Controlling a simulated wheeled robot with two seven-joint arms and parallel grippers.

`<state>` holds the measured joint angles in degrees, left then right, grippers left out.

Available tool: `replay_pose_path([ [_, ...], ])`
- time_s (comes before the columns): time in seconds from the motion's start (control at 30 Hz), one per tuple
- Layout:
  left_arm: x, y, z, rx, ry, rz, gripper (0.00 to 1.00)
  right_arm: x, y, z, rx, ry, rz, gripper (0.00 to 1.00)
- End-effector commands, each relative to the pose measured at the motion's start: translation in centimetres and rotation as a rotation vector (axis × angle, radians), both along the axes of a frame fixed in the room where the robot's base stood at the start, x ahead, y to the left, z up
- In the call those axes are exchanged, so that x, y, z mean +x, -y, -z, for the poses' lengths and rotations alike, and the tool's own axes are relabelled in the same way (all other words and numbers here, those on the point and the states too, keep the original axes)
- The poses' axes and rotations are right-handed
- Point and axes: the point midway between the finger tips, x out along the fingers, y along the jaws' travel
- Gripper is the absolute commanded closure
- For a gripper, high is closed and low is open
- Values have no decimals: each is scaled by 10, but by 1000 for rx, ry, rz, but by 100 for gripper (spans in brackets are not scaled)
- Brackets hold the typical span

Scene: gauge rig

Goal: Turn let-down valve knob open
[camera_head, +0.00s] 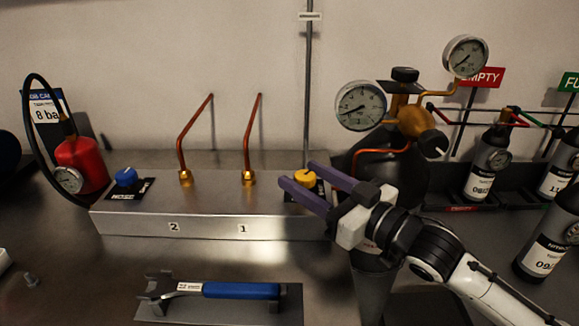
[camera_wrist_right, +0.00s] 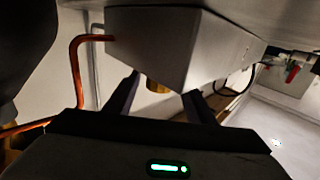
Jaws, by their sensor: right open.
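A yellow knob (camera_head: 305,178) stands on a dark plate at the right end of the metal manifold block (camera_head: 205,219). Its label is mostly hidden by my right gripper. My right gripper (camera_head: 298,173) comes in from the right with its two purple fingers apart, one on each side of the yellow knob in the head view. In the right wrist view, the yellow knob (camera_wrist_right: 157,87) shows between the two dark fingers (camera_wrist_right: 158,88), and its lower part is hidden. I cannot tell whether either finger touches it. My left gripper is not in view.
A blue knob (camera_head: 126,177) sits at the block's left end, beside a red cylinder (camera_head: 80,165) with a gauge. Two copper pipes (camera_head: 190,132) rise from the block. A blue-handled wrench (camera_head: 240,290) lies in front. A regulator with two gauges (camera_head: 361,105) stands behind my right arm.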

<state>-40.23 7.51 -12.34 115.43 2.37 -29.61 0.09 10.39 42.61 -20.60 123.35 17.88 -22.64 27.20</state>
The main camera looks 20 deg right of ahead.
Motion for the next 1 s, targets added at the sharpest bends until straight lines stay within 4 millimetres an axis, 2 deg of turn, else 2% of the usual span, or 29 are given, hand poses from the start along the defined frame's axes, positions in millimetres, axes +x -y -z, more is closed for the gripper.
replay_pose_path([
  [0.1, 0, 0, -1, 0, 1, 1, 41, 18, -9, -1, 1, 2, 1, 50],
  [0.3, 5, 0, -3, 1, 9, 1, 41, 37, -19, 0, 0, 1, 1, 50],
  [0.67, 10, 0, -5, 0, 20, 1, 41, 42, -22, 0, 0, -1, 1, 50],
  [0.77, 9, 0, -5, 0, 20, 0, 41, 42, -22, 0, 0, -1, 1, 64],
  [0.9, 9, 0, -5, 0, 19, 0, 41, 42, -22, 0, 0, -1, 1, 87],
  [0.93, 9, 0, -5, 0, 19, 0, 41, 42, -22, 1, 0, -1, 1, 92],
  [1.0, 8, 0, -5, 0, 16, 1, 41, 42, -22, 0, 0, -1, 1, 92],
])
